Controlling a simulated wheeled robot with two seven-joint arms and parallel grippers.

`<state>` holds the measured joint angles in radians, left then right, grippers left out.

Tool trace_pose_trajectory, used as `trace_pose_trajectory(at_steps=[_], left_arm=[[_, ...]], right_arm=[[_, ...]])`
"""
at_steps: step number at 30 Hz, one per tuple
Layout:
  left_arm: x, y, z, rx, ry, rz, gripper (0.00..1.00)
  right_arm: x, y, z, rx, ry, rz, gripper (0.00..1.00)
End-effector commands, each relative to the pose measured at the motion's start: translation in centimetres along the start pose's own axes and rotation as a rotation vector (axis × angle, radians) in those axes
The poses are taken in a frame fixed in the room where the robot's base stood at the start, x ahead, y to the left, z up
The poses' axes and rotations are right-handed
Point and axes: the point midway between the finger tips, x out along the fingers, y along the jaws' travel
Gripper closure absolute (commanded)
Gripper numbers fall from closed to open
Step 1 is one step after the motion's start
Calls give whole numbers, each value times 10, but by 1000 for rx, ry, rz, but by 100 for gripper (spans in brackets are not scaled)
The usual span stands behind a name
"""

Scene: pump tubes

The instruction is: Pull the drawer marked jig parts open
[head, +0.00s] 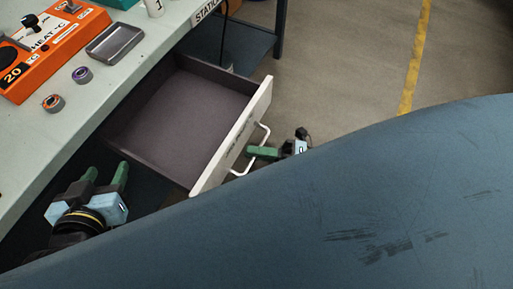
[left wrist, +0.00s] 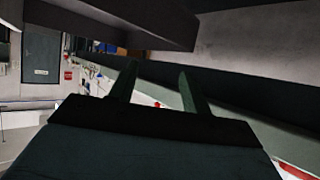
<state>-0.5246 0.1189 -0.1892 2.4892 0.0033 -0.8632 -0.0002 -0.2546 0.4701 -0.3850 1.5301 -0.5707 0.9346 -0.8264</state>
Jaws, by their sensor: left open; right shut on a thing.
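The drawer (head: 180,115) stands pulled out from under the bench, and its dark inside looks empty. Its pale front panel (head: 232,140) carries a small label, too small to read, and a white bar handle (head: 264,132). My right gripper (head: 256,152) is shut on the handle; a large blue-grey surface hides most of that arm. My left gripper (head: 105,175) is open and empty, left of the drawer near the bench edge. In the left wrist view its two green fingers (left wrist: 158,88) stand apart with nothing between them.
On the bench top (head: 70,135) are an orange heater unit (head: 45,50), a grey metal tray (head: 115,42) and two small tape rolls (head: 82,75). A large blue-grey surface (head: 380,200) fills the lower right. Open floor (head: 330,60) lies beyond the drawer.

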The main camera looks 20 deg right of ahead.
Motion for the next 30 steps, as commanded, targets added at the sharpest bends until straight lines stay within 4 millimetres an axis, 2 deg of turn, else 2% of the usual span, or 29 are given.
trace_pose_trajectory(at_steps=[2, 3, 8, 16, 20, 23, 30], left_arm=[[0, 0, 0, 0, 0, 0, 52], [0, 0, 0, 0, 0, 0, 52], [0, 0, 0, 0, 1, -1, 52], [0, 0, 0, 0, 1, 0, 52], [-1, 0, 1, 0, -13, -1, 52], [-3, -2, 13, -1, -78, -4, 52], [-10, -6, 34, -3, -203, -15, 52]], right_arm=[[-1, 0, 1, -2, -3, -2, 100], [-1, 0, 1, -2, -3, -2, 88], [-1, 0, 1, -2, -2, -1, 68], [-1, 0, 0, -1, -2, -1, 68], [-10, 0, 0, 1, -1, -3, 68], [-27, 0, 0, 2, -3, -4, 68], [-82, 0, 0, 0, -3, -6, 68]])
